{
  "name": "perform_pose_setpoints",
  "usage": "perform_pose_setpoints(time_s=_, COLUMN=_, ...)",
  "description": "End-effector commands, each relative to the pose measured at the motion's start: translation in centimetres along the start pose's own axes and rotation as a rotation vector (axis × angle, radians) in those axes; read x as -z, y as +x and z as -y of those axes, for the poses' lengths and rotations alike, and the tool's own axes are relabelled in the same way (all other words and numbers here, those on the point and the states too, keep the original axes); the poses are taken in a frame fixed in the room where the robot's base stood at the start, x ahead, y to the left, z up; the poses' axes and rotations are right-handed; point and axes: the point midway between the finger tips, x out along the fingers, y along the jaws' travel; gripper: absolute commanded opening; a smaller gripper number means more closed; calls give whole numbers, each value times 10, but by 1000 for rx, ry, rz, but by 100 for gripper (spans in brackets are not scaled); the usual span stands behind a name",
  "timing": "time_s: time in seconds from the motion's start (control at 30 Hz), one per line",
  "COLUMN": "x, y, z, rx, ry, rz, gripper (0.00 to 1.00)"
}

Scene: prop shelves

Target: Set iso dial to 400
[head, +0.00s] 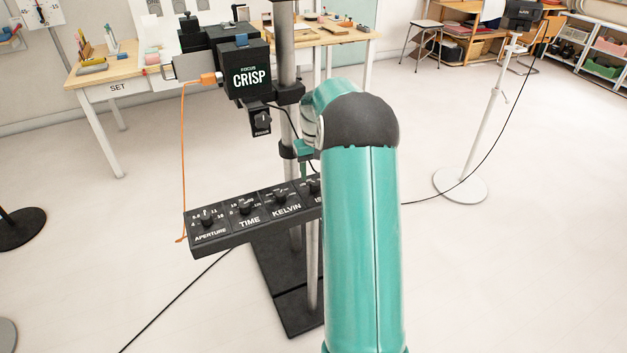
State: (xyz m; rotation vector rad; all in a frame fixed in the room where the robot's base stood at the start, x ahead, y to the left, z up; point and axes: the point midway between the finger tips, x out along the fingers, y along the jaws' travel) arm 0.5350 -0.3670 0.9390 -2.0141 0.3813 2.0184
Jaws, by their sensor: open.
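A dark control panel (225,240) is mounted on a stand, with labelled dials in a row: APERTURE (207,221), TIME (245,208), KELVIN (281,197). At its right end a fourth section, its label starting "IS" (318,200), is mostly hidden behind my teal arm. Only the left edge of that section shows, so its dial setting cannot be read. My arm rises through the middle of the view and bends near the stand's pole.
A black camera box marked CRISP (250,79) sits above the panel on a metal pole (286,50). An orange cord (183,150) hangs at its left. The stand's dark base (285,285) is on the floor. A table (95,85) stands behind; a light stand (490,110) is right.

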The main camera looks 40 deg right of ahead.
Motion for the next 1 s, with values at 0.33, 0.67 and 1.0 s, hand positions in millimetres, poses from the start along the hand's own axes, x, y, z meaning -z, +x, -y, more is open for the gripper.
perform_pose_setpoints(time_s=0.33, x=2, y=41, z=1, rx=-1, ry=-1, rz=0, gripper=51)
perform_pose_setpoints(time_s=0.67, x=3, y=42, z=1, rx=-1, ry=-2, rz=-1, gripper=39)
perform_pose_setpoints(time_s=1.0, x=3, y=42, z=1, rx=-1, ry=2, rz=-1, gripper=6)
